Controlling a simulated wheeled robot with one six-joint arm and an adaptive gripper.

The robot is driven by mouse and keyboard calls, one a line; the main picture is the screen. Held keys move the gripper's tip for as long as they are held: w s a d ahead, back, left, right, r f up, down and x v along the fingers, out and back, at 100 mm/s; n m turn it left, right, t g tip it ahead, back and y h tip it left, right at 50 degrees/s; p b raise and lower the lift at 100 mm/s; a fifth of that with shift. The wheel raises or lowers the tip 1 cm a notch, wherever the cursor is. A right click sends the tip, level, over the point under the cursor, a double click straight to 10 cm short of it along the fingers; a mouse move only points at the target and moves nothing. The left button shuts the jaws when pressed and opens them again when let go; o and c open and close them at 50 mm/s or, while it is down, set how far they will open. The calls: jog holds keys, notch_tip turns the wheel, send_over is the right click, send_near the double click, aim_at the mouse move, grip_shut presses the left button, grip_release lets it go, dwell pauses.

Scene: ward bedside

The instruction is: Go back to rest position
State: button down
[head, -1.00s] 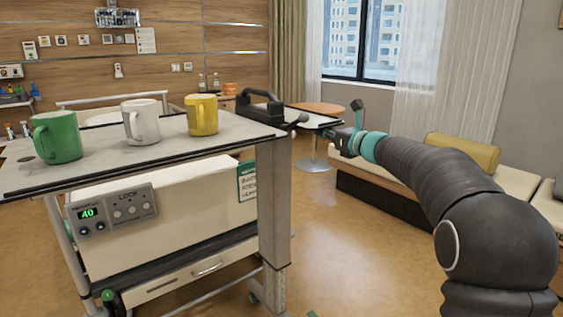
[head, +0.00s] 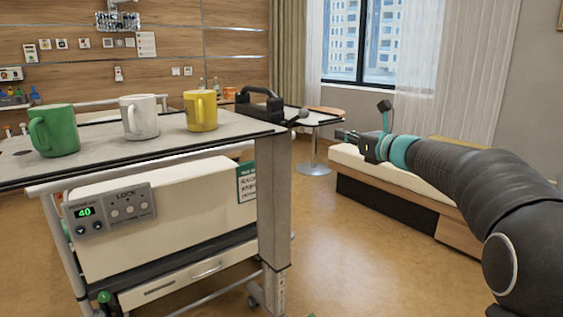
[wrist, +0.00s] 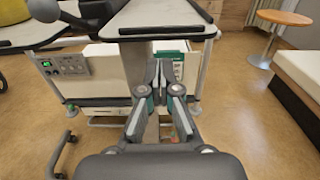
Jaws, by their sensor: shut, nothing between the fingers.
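My gripper (head: 345,135) is to the right of the overbed table (head: 95,163), in free air above the floor. It is small in the head view. In the wrist view my gripper (wrist: 161,68) shows its fingers together with nothing between them. On the table stand a green mug (head: 58,131), a white mug (head: 143,117) and a yellow mug (head: 204,110), all upright and apart from my gripper.
A black device with a handle (head: 262,106) sits at the table's right end. A bench (head: 400,173) and a small round table (head: 325,111) stand behind my arm. A bed control panel (head: 112,211) is below the table. The floor (head: 365,265) at centre right is clear.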

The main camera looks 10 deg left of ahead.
jog(key=shift+s+d, duration=0.45)
jog(key=shift+d, duration=0.15)
jog(key=s+f+n+g+h, duration=0.35)
jog(key=f+n, duration=0.45)
jog(key=f, duration=0.4)
jog(key=s+d+f+n+g+h, duration=0.35)
jog(key=s+f+n, duration=0.35)
jog(key=s, duration=0.4)
jog(key=s+d+f+n+h, duration=0.1)
jog(key=s+d, duration=0.4)
jog(key=s, duration=0.5)
jog(key=s+d+f+n+t+h, duration=0.1)
jog(key=s+d+n, duration=0.4)
jog(key=s, duration=0.5)
jog(key=s+d+f+n+h, duration=0.2)
jog(key=s+d+n+h, duration=0.2)
jog(key=s, duration=0.6)
jog(key=shift+d+f+n+t+h, duration=0.35)
jog(key=shift+d+h, duration=0.1)
jog(key=shift+h, duration=0.15)
